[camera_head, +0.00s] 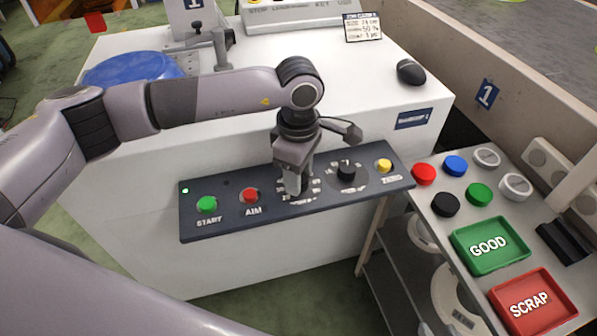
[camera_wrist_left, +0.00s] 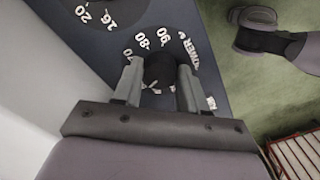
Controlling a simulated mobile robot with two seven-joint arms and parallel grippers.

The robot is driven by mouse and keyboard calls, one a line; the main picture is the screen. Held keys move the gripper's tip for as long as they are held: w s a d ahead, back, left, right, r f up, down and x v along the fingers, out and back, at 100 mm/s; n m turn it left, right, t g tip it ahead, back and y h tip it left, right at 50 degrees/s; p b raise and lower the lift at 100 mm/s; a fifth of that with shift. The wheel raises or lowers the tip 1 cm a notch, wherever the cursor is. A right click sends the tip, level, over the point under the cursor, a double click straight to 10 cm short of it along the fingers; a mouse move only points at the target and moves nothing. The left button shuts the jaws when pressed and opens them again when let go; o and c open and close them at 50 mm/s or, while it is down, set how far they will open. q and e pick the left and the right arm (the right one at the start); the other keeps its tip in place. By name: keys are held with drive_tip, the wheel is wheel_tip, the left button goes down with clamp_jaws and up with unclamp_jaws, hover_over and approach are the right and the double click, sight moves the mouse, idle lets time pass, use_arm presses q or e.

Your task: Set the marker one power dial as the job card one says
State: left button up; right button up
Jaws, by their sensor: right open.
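The dark control panel (camera_head: 228,216) is fixed to the front of the white machine. My left gripper (camera_head: 292,190) points down at the panel, between the red AIM button and a second black dial (camera_head: 346,171). In the left wrist view the black power dial (camera_wrist_left: 160,70) sits between the fingers of my left gripper (camera_wrist_left: 158,92), which close on both its sides. The job card (camera_head: 362,27) stands on the machine top; 50 % seems readable. My right gripper is not in view.
Green START (camera_head: 207,204), red AIM (camera_head: 250,195) and yellow (camera_head: 384,165) buttons share the panel. A black mouse (camera_head: 410,72) and a blue disc (camera_head: 133,68) are on the machine top. Right, a side table holds coloured caps and green GOOD (camera_head: 462,240) and red SCRAP (camera_head: 568,316) trays.

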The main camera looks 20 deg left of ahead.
use_arm(q)
drive_tip(key=o, duration=0.3)
use_arm(e)
drive_tip(key=shift+w, duration=0.15)
use_arm(q)
wheel_tip(320, 180, up, 7)
drive_tip(key=shift+f+p, duration=0.2)
drive_tip(key=shift+p, duration=0.25)
drive_tip(key=shift+r, duration=0.35)
use_arm(e)
drive_tip(key=shift+s+d+f, duration=0.35)
drive_tip(key=shift+s, duration=0.25)
drive_tip(key=shift+w+r, duration=0.15)
drive_tip(key=shift+r, duration=0.05)
